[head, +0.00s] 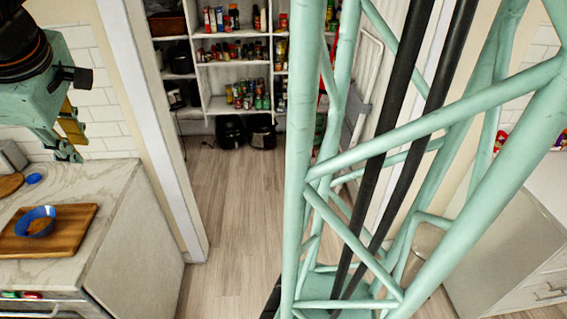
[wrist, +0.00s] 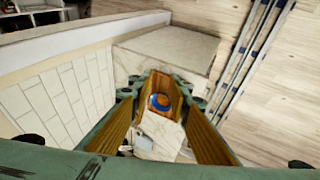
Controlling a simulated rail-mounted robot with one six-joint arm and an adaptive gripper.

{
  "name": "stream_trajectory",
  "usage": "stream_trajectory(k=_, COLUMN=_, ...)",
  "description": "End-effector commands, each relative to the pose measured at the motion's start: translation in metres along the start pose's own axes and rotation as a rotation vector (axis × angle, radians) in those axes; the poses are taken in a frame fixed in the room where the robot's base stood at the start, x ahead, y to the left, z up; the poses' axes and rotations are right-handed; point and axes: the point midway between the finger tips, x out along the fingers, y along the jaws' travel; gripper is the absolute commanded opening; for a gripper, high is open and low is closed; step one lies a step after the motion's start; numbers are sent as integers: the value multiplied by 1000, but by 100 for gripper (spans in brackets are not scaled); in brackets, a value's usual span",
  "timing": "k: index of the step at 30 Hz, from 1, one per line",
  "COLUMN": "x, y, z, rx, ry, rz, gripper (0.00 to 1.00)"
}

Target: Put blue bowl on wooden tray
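The blue bowl (head: 36,214) holds something brown-orange and sits upright on the wooden tray (head: 75,217) on the marble counter at the left of the head view. In the wrist view the bowl (wrist: 152,101) shows between my fingers, well beyond them. A brown patch around it there looks like the tray (wrist: 160,78). My gripper (head: 68,151) hangs in the air above and behind the counter, at the upper left of the head view. In the wrist view my gripper (wrist: 162,102) has its yellow fingers spread apart, with nothing held. It is clear of the bowl.
A small blue object (head: 34,178) and a round wooden board (head: 9,184) lie on the counter (head: 95,185) behind the tray. A tiled wall (head: 105,115) stands behind it. Shelves (head: 235,80) with several jars stand at the back.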

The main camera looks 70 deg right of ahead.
Motion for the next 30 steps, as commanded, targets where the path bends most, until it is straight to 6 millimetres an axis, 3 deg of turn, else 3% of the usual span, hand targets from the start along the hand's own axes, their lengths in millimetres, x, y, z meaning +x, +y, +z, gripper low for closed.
stream_trajectory(k=1, x=-15, y=5, z=12, rx=41, ry=5, rz=8, gripper=17)
stream_trajectory(k=11, x=-59, y=-32, z=60, rx=195, ry=-17, rz=-43, gripper=17)
stream_trajectory(k=30, x=-132, y=-127, z=146, rx=458, ry=-43, rz=-187, gripper=17)
